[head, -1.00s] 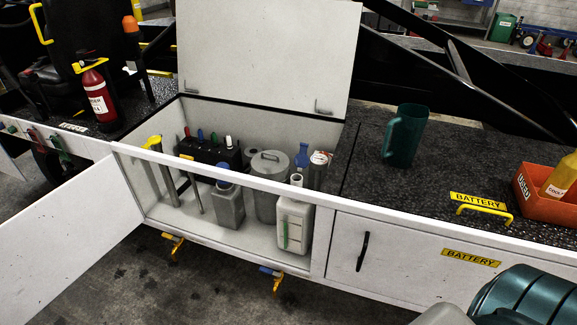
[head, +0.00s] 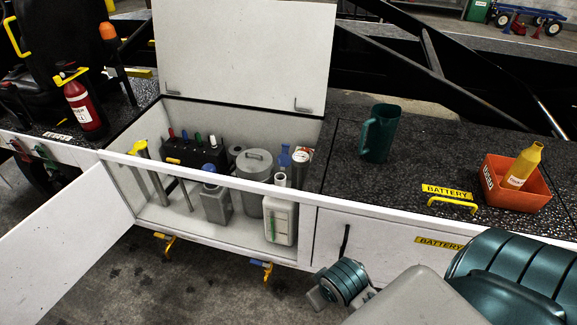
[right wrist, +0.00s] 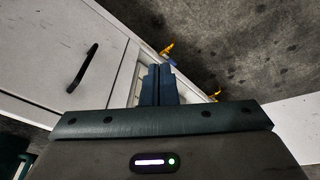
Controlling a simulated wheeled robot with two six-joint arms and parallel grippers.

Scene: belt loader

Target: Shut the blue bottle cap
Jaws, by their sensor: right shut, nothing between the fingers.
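A grey bottle (head: 216,203) with a blue cap (head: 209,169) on top stands upright inside the open compartment (head: 235,190). At this size I cannot tell whether the cap is fully closed. A blue-topped container (head: 284,157) stands further back, partly hidden. My right gripper (right wrist: 157,85) shows in the right wrist view, its dark fingers together and empty. It is outside the cabinet, with the white front and the floor beyond it. In the head view my right arm comes in at the lower right, apart from the bottles. My left gripper is in no view.
A white jug (head: 281,219) and a grey lidded can (head: 253,181) stand right of the grey bottle. The white front rail (head: 230,183) crosses before them. The lid (head: 245,50) is raised; the left door (head: 75,245) is open. A green jug (head: 379,133) stands on the right top.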

